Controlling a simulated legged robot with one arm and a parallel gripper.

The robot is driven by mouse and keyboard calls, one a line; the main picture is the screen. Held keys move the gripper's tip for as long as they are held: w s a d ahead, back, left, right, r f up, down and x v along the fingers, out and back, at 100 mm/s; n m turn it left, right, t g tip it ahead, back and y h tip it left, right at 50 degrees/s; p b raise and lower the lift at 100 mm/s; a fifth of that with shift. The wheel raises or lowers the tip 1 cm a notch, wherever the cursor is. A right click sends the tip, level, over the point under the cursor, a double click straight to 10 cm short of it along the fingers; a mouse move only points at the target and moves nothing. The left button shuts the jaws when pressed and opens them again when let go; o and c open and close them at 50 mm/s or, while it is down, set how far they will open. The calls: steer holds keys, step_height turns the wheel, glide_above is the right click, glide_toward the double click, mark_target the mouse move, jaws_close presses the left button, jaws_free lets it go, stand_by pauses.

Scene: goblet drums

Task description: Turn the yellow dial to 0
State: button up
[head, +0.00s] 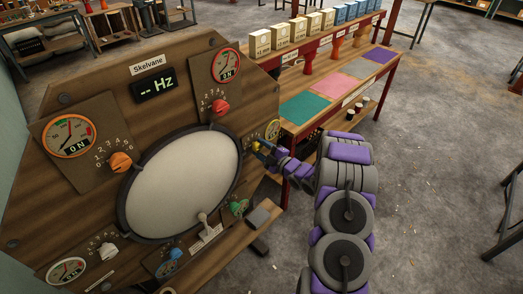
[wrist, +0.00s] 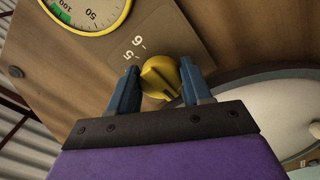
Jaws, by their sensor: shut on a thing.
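The yellow dial (wrist: 160,78) sits on a brown plate on the wooden panel. In the wrist view my gripper (wrist: 161,85) has one blue finger on each side of it, shut on the dial. Printed marks 5 and 6 show above the dial; the other marks are hidden. In the head view the yellow dial (head: 256,146) is at the panel's right side, mostly covered by my gripper (head: 258,148). A yellow-rimmed gauge (wrist: 88,12) sits above the dial and also shows in the head view (head: 272,130).
The panel carries a large round white disc (head: 180,185), an orange dial (head: 121,162), a red dial (head: 219,107), a green dial (head: 238,207) and a blue dial (head: 168,268). A grey lever (head: 205,222) stands below the disc. A bench (head: 345,120) with boxes stands behind my arm.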

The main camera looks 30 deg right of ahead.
steer(key=shift+f, duration=0.1)
steer(key=o, duration=1)
steer(key=shift+o, duration=0.2)
steer(key=p+v, duration=0.2)
steer(key=v, duration=1.5)
steer(key=shift+s, duration=0.15)
steer(key=shift+d, duration=0.1)
